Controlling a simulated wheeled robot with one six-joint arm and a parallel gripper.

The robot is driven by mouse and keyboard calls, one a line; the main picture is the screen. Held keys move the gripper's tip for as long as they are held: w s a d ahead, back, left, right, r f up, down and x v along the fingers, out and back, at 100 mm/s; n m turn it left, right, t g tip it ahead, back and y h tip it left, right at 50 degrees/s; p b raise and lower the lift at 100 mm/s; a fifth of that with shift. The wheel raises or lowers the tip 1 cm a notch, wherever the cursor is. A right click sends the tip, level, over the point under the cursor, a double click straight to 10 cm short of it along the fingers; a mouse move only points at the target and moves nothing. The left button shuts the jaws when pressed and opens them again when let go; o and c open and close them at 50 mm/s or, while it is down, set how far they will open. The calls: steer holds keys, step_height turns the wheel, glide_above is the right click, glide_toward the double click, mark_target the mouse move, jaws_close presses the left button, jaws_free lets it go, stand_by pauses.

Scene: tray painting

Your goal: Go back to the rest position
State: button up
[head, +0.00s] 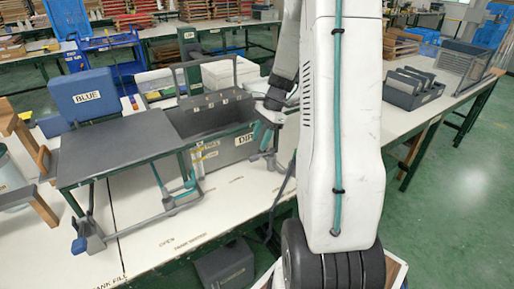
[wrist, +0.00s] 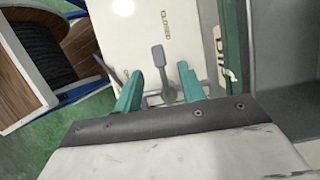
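My gripper (wrist: 160,90) shows its two teal fingers spread apart in the wrist view, with nothing held between them. Beyond the fingers is a grey lever (wrist: 158,56) on the white bench top, near printed lettering. I cannot tell its exact distance from the fingertips. The bin wall (wrist: 225,48) also shows at the right of the wrist view.
A grey flat-topped stand (head: 110,150) is left of the bin, with a blue "BLUE" container (head: 85,97) behind it. A side table with a grey rack (head: 412,88) stands at right. Green floor (head: 450,200) is open at lower right.

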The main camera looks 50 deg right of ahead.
steer(key=shift+v, duration=0.95)
steer(key=shift+s+n, duration=0.1)
steer(key=shift+n, duration=0.3)
steer(key=s+a+r+n+h, duration=0.1)
steer(key=s+a+r+n, duration=0.4)
steer(key=a, duration=0.4)
steer(key=s+a+r+n+h, duration=0.1)
steer(key=s+a+r+n, duration=0.4)
steer(key=s+a+n, duration=0.3)
steer(key=s+a+r+n+h, duration=0.2)
steer(key=s+a+r+n, duration=0.3)
steer(key=a, duration=0.6)
steer(key=shift+s+r+n, duration=0.2)
steer(key=shift+s+n, duration=0.9)
steer(key=shift+s, duration=0.1)
